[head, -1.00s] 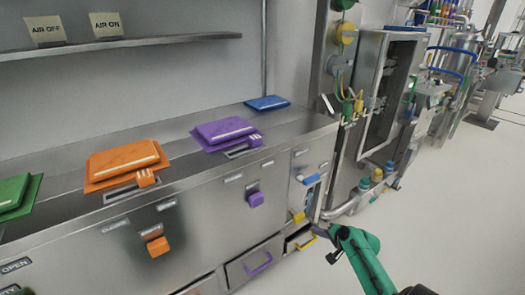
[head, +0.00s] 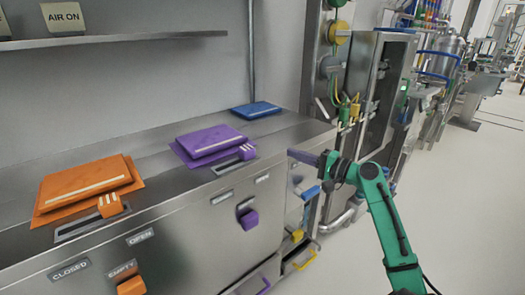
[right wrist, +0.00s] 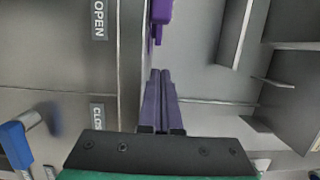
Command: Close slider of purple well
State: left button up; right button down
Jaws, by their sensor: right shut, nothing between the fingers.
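The purple well's lid (head: 210,143) lies on the steel counter. Its small purple slider (head: 247,152) sits at the right end of a short slot in front of the lid. My right gripper (head: 297,154) is at about counter height, to the right of the slider and apart from it in the head view, with its fingers pointing left. In the right wrist view its fingers (right wrist: 161,75) are together with nothing between them. A purple part, seemingly the slider (right wrist: 161,12), shows beyond the fingertips. My left gripper is not in view.
A purple knob (head: 248,219) is on the cabinet front below the slider. An orange lid (head: 85,182) with an orange slider (head: 110,204) is at the left. A blue lid (head: 256,109) lies farther back. A blue handle (head: 311,192) is just below my right gripper.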

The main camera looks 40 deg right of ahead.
aim_at(263, 158)
jog(key=w+a, duration=0.1)
jog(key=w, duration=0.1)
jog(key=w+a+p, duration=0.1)
jog(key=w+a, duration=0.1)
jog(key=w, duration=0.1)
jog(key=w+a+p, duration=0.1)
jog(key=w+a, duration=0.1)
jog(key=w, duration=0.1)
jog(key=shift+w, duration=0.2)
jog(key=shift+s+a+r+p, duration=0.1)
jog(key=shift+a+p, duration=0.2)
jog(key=shift+a, duration=0.1)
